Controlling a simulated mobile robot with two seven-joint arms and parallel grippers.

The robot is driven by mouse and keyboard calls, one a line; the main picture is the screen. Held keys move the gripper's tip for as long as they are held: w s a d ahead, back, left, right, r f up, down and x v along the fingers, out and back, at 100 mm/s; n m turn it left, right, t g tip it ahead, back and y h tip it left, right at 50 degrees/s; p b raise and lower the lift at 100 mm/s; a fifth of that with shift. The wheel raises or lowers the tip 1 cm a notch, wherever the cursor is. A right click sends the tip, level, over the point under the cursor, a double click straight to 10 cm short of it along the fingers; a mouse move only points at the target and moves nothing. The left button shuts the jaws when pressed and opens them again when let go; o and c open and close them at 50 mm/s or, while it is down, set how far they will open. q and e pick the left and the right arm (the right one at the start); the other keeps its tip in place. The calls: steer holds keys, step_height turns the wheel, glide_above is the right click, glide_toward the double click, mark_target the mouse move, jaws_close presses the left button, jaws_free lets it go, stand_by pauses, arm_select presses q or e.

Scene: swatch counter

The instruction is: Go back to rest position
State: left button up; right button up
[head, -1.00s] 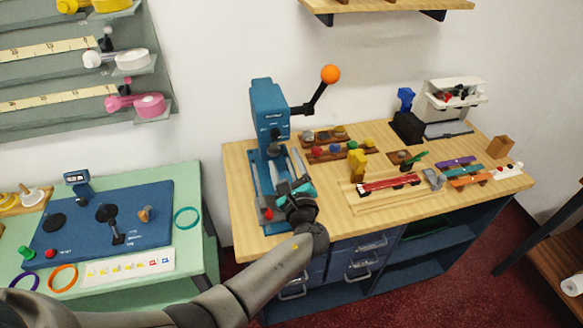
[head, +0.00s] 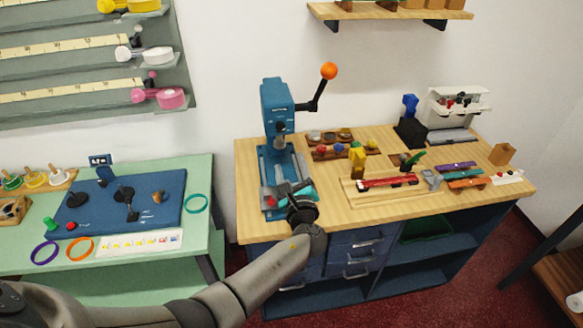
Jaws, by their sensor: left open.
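My left gripper (head: 297,190) is at the front left of the wooden counter (head: 330,209), at the base of the blue press (head: 278,112). Its jaws are open, and my dark wrist hides part of them. A teal piece (head: 304,194) shows right beside the fingers; I cannot tell whether it touches them. The press stands upright with its orange-knobbed lever (head: 328,72) raised. My left arm reaches in from the lower left. My right gripper is not in view.
A green table (head: 208,165) with a blue board (head: 170,191) stands left, with a gap before the counter. A wooden tray (head: 384,188) and a white machine (head: 452,108) are on the counter. A wall shelf (head: 388,14) hangs above. Red floor (head: 420,290) shows in front.

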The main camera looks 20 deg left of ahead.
arm_select(q)
steer(key=shift+f, duration=0.1)
